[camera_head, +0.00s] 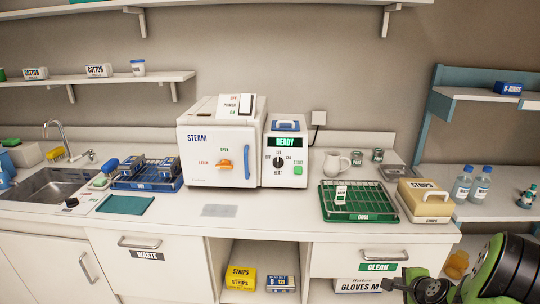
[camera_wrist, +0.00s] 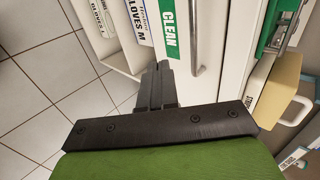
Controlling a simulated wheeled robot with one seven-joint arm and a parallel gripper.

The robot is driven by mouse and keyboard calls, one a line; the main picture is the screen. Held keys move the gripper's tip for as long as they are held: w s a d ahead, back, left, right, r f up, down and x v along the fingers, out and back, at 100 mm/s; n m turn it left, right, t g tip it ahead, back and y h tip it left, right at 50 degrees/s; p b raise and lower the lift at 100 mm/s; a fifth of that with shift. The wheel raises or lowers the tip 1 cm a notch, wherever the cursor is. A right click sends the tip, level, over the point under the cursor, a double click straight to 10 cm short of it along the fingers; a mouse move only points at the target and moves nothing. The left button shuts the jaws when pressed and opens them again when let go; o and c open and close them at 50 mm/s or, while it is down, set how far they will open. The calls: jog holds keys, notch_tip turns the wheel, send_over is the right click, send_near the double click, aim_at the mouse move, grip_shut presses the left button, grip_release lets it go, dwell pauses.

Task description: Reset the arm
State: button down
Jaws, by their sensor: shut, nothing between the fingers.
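My gripper (camera_wrist: 157,88) is in the wrist view, its dark fingers closed together with nothing between them. It is in front of the cabinet, near the CLEAN drawer (camera_wrist: 168,25) and its bar handle (camera_wrist: 198,45). In the head view my green and black arm is at the lower right corner, and the fingertips cannot be made out there. The CLEAN drawer (camera_head: 345,262) looks shut in the head view.
The counter (camera_head: 270,223) carries a STEAM machine (camera_head: 208,150), a green rack (camera_head: 360,203) and a yellow STRIPS box (camera_head: 425,199). Below are an open shelf and a GLOVES M box (camera_head: 357,286). Blue-framed shelves (camera_head: 434,125) stand at the right. Tiled floor (camera_wrist: 40,80) is clear.

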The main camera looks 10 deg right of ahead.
jog(key=a+r+n+g+y+p, duration=0.2)
jog(key=a+r+n+p, duration=0.3)
jog(key=a+r+n, duration=1)
jog(key=s+a+r+n+p, duration=0.2)
jog(key=s+a+r+n, duration=0.1)
jog(key=s+a+r, duration=0.4)
jog(key=s+a+r+n+g+p, duration=0.1)
jog(key=s+a+r+n+p, duration=0.2)
jog(key=s+a+r, duration=0.4)
jog(key=s+a, duration=0.2)
jog(key=s, duration=0.3)
jog(key=shift+s+y, duration=0.3)
